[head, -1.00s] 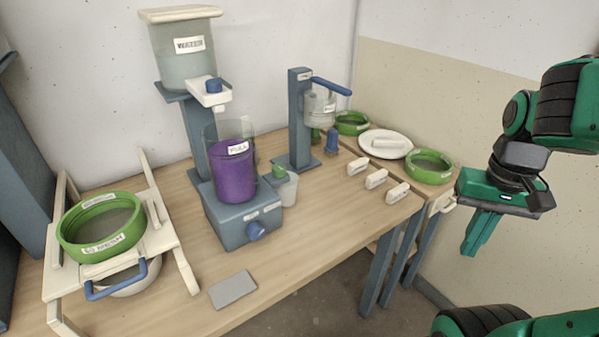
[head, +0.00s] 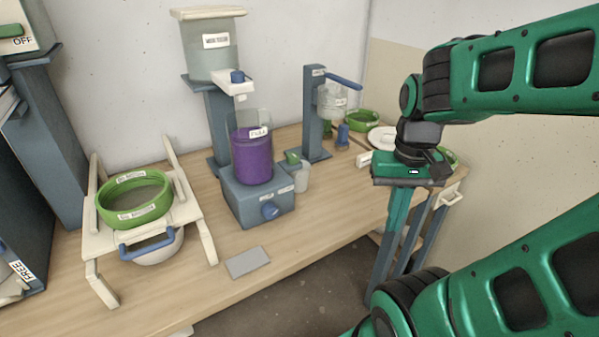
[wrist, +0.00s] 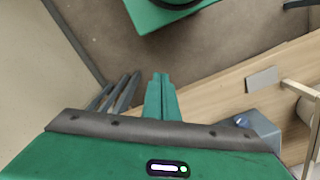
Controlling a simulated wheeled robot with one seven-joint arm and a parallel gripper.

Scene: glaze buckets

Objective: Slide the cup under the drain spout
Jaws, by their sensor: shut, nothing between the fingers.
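The small pale grey cup (head: 302,178) stands upright on the table beside the right side of a blue-grey base (head: 243,204). A clear vessel of purple liquid (head: 252,158), labelled FULL, stands on that base. A small green piece (head: 293,157), perhaps the drain spout, shows at the cup's upper left; I cannot tell whether the cup is directly below it. My gripper (head: 384,264) is shut and empty, pointing down to the right of the cup, well apart from it. Its closed fingers show in the wrist view (wrist: 160,80). The cup is not visible there.
A blue knob (head: 270,211) sticks out of the base's front. A grey plate (head: 247,262) lies near the table's front edge. A white stand with a green-ringed sieve (head: 134,200) is at left. A blue-grey post (head: 315,115) stands behind the cup.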

